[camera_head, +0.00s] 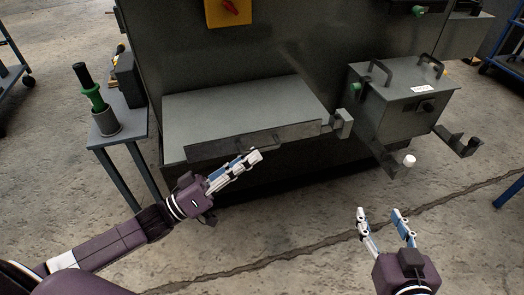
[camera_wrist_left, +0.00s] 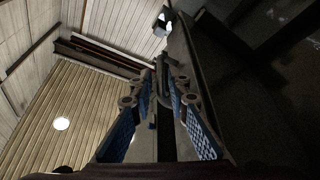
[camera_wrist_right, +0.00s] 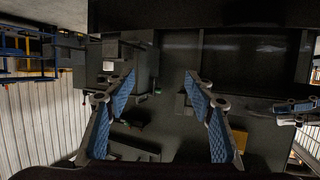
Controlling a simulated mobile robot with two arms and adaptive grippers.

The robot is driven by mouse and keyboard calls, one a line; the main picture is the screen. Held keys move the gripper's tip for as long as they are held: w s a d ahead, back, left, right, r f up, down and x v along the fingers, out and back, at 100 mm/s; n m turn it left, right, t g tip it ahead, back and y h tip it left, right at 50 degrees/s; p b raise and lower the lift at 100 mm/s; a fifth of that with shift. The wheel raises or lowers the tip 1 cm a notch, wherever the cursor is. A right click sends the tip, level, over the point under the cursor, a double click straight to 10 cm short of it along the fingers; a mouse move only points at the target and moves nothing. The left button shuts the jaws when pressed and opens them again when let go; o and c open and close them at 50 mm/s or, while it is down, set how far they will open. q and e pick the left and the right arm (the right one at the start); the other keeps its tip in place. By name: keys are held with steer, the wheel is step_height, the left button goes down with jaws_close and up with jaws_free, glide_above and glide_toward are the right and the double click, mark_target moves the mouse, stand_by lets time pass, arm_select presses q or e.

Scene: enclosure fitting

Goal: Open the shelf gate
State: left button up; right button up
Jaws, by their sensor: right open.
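The shelf gate (camera_head: 222,145) is a long dark grey bar along the front edge of the grey shelf (camera_head: 240,105). A small handle (camera_head: 272,141) sits on its front face. My left gripper (camera_head: 257,156) is at this handle, and its fingers are drawn close together. In the left wrist view the handle bar (camera_wrist_left: 163,88) lies between the blue-padded fingertips, which look shut on it. A grey bracket (camera_head: 342,123) is at the gate's right end. My right gripper (camera_head: 380,211) is open and empty, low over the floor at the right, away from the gate.
A grey box (camera_head: 400,100) with black handles stands right of the shelf, with brackets (camera_head: 393,160) jutting forward below it. A side stand (camera_head: 122,133) at the left holds a green-and-black tool (camera_head: 91,92) in a cup. The floor in front is clear.

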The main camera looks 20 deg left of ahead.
mark_target(262, 148)
arm_select(q)
steer(key=shift+x, duration=1.95)
arm_select(e)
steer(key=shift+w+a+r+t+y, duration=0.1)
steer(key=shift+w+r+t, duration=0.15)
steer(key=shift+r, duration=0.3)
steer(key=shift+w+a+r+t+y, duration=0.15)
steer(key=shift+r+t, duration=0.15)
steer(key=shift+r, duration=0.2)
steer(key=shift+w+a+r+t+y, duration=0.15)
steer(key=shift+r+t, duration=0.1)
steer(key=shift+r, duration=0.3)
arm_select(q)
jaws_close()
